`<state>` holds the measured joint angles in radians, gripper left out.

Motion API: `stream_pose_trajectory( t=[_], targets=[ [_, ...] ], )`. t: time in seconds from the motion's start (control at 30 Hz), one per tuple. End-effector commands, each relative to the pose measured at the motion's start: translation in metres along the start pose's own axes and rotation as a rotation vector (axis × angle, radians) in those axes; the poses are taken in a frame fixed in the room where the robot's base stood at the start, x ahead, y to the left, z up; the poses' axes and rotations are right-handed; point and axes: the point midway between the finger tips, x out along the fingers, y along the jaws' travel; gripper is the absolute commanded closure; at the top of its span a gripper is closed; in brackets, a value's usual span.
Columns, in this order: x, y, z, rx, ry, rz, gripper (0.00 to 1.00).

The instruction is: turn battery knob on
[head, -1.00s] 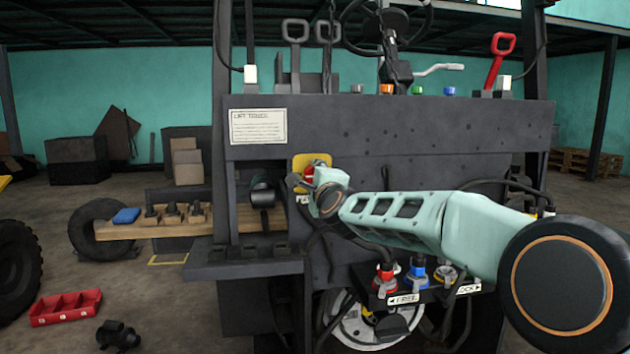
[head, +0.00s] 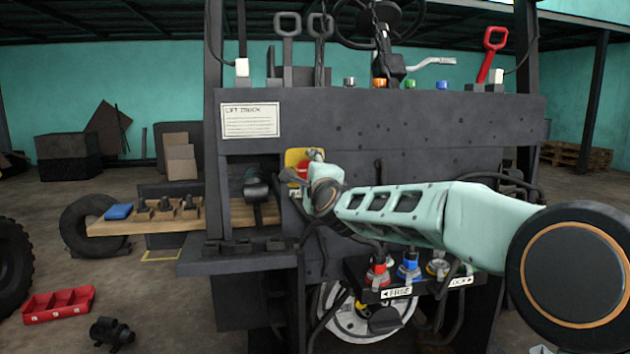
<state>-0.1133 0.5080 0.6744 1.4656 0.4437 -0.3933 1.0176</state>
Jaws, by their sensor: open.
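The battery knob (head: 303,167) is red and sits on a yellow plate (head: 291,155) on the dark front panel of the forklift. My wrist and gripper cover much of it and of the label below. My gripper (head: 292,180) is open at the knob, reaching in from the right. A dark finger shows at the left of the plate. I cannot tell whether the fingers touch the knob, nor which way the knob points.
A wooden board (head: 100,228) with a blue block (head: 118,211) juts out left. Below my arm are red and blue connectors (head: 409,267) above a label bar. Cables hang around the panel. A red lever (head: 492,52) stands at the top right. A red tray (head: 58,305) lies on the floor.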

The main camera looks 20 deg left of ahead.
Motion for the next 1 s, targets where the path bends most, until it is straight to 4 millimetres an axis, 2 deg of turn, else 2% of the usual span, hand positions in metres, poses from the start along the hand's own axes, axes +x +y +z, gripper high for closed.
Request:
stream_pose_trajectory(
  t=[0.5, 0.7, 1.0],
  targets=[
    [-0.083, -0.001, 0.0, -0.004, 0.001, -0.002, 0.45],
    [-0.1, -0.001, 0.0, -0.002, 0.001, -0.002, 0.45],
    [-0.104, 0.0, 0.001, 0.0, -0.001, -0.001, 0.45]
  ],
)
